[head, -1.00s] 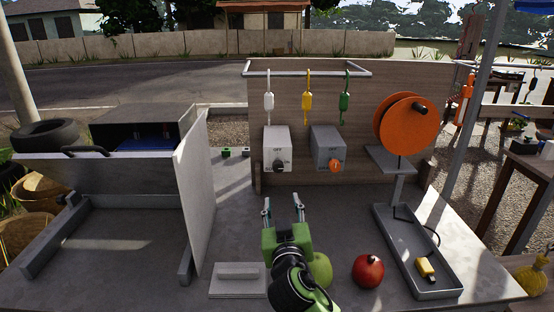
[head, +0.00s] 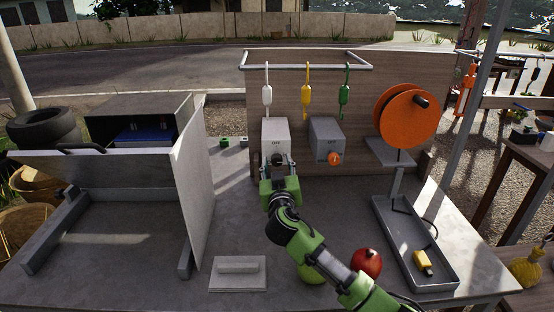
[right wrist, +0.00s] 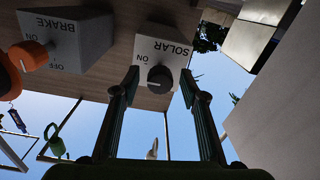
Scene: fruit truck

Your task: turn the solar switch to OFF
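The solar switch box (head: 275,132) is a pale box on the wooden back panel. Its dark round knob (head: 278,159) sits low on the front; in the right wrist view the knob (right wrist: 160,79) shows upside down below the SOLAR and ON labels. I cannot tell which way the knob points. My right gripper (head: 278,170) is just in front of the knob. In the right wrist view the gripper (right wrist: 160,84) is open, with one finger on each side of the knob and gaps between. My left gripper is not in view.
The BRAKE box (head: 326,137) with an orange knob (head: 334,158) stands close on the right. Hanging tags, an orange reel (head: 405,118) and a grey tray (head: 437,281) are near. A white upright panel (head: 192,190) stands left. A red fruit (head: 367,261) lies near my arm.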

